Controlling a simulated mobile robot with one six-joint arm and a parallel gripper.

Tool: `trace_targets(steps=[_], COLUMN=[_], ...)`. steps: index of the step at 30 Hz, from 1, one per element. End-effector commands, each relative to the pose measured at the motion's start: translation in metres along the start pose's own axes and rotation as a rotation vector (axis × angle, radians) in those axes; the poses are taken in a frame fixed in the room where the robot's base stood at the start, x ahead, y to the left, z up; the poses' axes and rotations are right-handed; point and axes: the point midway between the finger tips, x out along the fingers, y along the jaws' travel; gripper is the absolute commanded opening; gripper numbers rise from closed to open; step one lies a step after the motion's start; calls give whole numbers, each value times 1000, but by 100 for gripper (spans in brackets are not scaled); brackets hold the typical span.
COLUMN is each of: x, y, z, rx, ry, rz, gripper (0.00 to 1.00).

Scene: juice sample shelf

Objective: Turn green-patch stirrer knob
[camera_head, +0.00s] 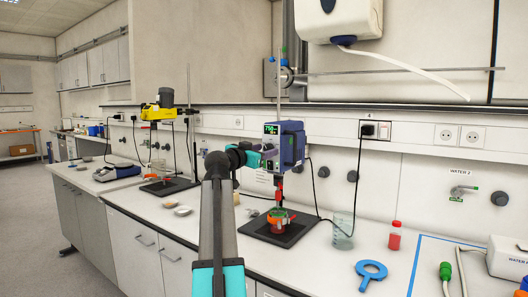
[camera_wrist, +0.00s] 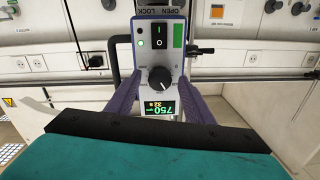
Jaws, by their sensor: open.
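The blue stirrer (camera_head: 291,148) stands on a rod above the bench, its lit display reading 750. In the wrist view its front panel (camera_wrist: 146,60) fills the middle, with a green patch (camera_wrist: 178,36) beside the black switch. The round black knob (camera_wrist: 160,79) has a white pointer mark and sits just above the display (camera_wrist: 160,108) in that view. My gripper (camera_wrist: 160,80) is open, its two fingers on either side of the knob; whether they touch it I cannot tell. In the head view my gripper (camera_head: 262,155) is close in front of the stirrer panel.
Below the stirrer, a red-and-green vessel (camera_head: 280,219) stands on a black base plate (camera_head: 278,231). A yellow stirrer (camera_head: 158,112) stands farther left.

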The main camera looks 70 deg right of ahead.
Motion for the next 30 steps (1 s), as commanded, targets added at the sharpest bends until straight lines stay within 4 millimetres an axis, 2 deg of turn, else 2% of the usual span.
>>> trace_targets(steps=[5,12,23,30], x=[0,0,0,0], y=[0,0,1,1], z=[0,0,0,-1], rx=[0,0,-32,-133], ry=[0,0,-1,-5], rz=[0,1,1,2], gripper=[48,7,6,6])
